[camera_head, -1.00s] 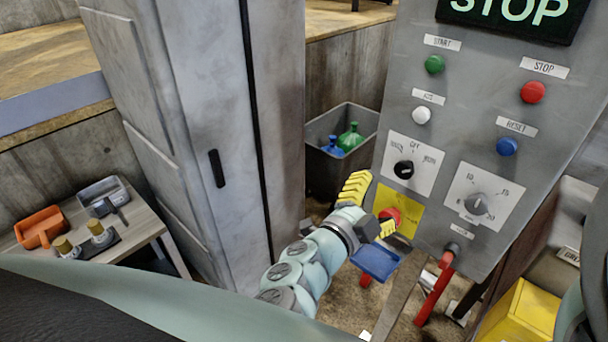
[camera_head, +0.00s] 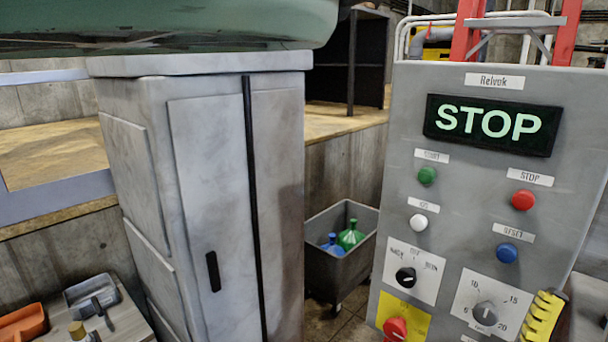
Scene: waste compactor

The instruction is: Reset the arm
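My gripper (camera_head: 543,314) shows only as a ribbed yellow finger at the lower right of the head view, in front of the control panel's right edge. The rest of it is cut off by the frame's bottom, so I cannot see whether it is open or whether it holds anything. A large teal link of my arm spans the top left of the view. The grey control panel (camera_head: 455,210) stands at the right. It has a lit STOP display (camera_head: 488,123), a green button, a red button, a white button, a blue RESET button (camera_head: 507,252) and two dials.
A tall grey cabinet (camera_head: 205,190) stands left of centre. A dark bin (camera_head: 335,268) with green and blue bottles sits between it and the panel. A red knob (camera_head: 396,328) on a yellow plate is low on the panel. A small table (camera_head: 128,320) is at lower left.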

